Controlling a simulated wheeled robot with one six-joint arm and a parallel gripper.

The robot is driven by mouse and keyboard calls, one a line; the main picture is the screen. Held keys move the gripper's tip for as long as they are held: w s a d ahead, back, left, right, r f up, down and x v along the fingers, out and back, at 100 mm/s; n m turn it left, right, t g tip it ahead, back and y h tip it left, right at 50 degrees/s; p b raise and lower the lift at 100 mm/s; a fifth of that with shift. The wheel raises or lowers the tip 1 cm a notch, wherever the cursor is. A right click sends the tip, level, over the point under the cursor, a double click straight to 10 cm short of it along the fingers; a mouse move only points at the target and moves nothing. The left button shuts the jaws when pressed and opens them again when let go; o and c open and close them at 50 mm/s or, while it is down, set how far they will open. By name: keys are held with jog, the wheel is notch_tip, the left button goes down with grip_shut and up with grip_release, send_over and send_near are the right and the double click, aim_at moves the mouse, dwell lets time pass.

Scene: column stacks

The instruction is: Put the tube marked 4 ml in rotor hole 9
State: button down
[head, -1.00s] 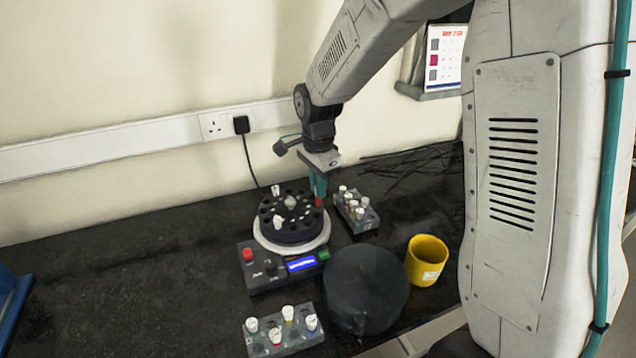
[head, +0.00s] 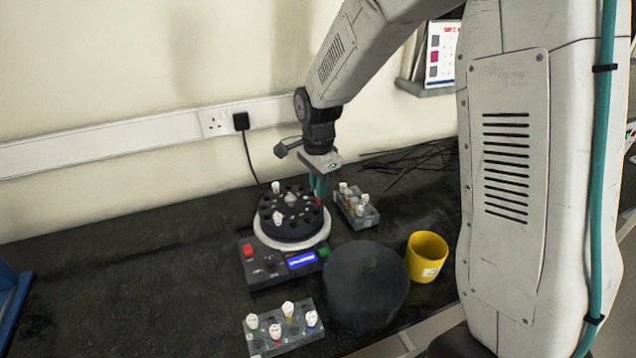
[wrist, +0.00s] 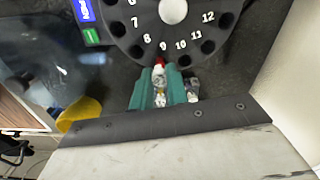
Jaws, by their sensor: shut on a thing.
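My gripper (wrist: 158,88) is shut on a tube (wrist: 160,63) with a red lower end and a pale cap; any marking on it is unreadable. In the wrist view the red end is at the rotor's rim beside the number 9, covering that hole. I cannot tell how far it is in the hole. The black rotor (wrist: 140,30) shows white numbers 6 to 12. In the head view my gripper (head: 318,188) is over the right side of the rotor (head: 291,227), where two white-capped tubes stand.
A grey rack (head: 354,219) with several capped tubes stands close right of the rotor. Another rack (head: 290,341) is in front. A dark round lid (head: 366,290) and a yellow mug (head: 426,257) stand right of the centrifuge panel (head: 265,265). Free bench lies left.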

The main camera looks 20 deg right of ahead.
jog(key=shift+f, duration=0.85)
jog(key=c, duration=1)
grip_release()
jog(key=shift+o, duration=0.2)
jog(key=shift+r, duration=3)
